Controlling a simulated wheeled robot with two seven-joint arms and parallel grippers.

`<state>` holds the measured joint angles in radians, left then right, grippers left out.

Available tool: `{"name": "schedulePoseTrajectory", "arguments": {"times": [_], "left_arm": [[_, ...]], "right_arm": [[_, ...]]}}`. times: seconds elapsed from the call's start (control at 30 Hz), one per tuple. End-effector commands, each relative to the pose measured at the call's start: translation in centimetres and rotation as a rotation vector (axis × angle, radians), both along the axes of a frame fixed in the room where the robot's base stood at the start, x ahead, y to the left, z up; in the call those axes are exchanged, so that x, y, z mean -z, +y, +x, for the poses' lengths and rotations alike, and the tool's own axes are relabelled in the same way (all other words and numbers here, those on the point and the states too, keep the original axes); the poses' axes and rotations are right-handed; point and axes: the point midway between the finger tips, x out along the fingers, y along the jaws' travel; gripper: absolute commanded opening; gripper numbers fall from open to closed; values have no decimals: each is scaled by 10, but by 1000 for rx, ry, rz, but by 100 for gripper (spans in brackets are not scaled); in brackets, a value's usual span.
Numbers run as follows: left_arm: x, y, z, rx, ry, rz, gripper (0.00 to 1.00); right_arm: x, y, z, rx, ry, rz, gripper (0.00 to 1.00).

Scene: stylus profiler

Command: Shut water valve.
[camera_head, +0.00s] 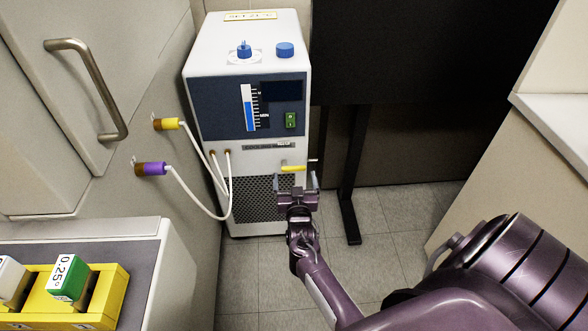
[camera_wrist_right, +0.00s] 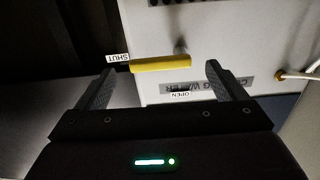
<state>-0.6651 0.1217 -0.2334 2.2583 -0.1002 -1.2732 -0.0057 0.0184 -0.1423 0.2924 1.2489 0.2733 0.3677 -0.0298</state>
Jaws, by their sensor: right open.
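The water valve's yellow lever (camera_head: 293,169) is on the lower front of the white chiller unit (camera_head: 245,40). It lies level in the head view. In the right wrist view the lever (camera_wrist_right: 160,64) lies across the gap between my fingers, its left end close to the SHUT label (camera_wrist_right: 117,58). The OPEN label (camera_wrist_right: 188,95) sits below the lever in that view. My right gripper (camera_head: 297,181) is open just in front of the lever, its fingers (camera_wrist_right: 160,72) spread to either side. I cannot tell whether a finger touches it. My left gripper is not in view.
White hoses run from the chiller to yellow (camera_head: 168,124) and purple (camera_head: 151,169) fittings on the left cabinet. A black stand leg (camera_head: 347,190) is right of the chiller. A yellow tray (camera_head: 110,295) sits at lower left. The floor (camera_head: 385,215) is clear.

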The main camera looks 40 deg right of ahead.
Motion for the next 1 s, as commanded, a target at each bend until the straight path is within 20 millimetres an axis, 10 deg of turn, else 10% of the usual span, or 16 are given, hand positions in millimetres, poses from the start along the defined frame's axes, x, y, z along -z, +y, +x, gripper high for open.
{"name": "schedulePoseTrajectory", "arguments": {"times": [1.0], "left_arm": [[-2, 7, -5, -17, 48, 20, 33]], "right_arm": [[3, 24, -29, -53, 67, 29, 91]]}}
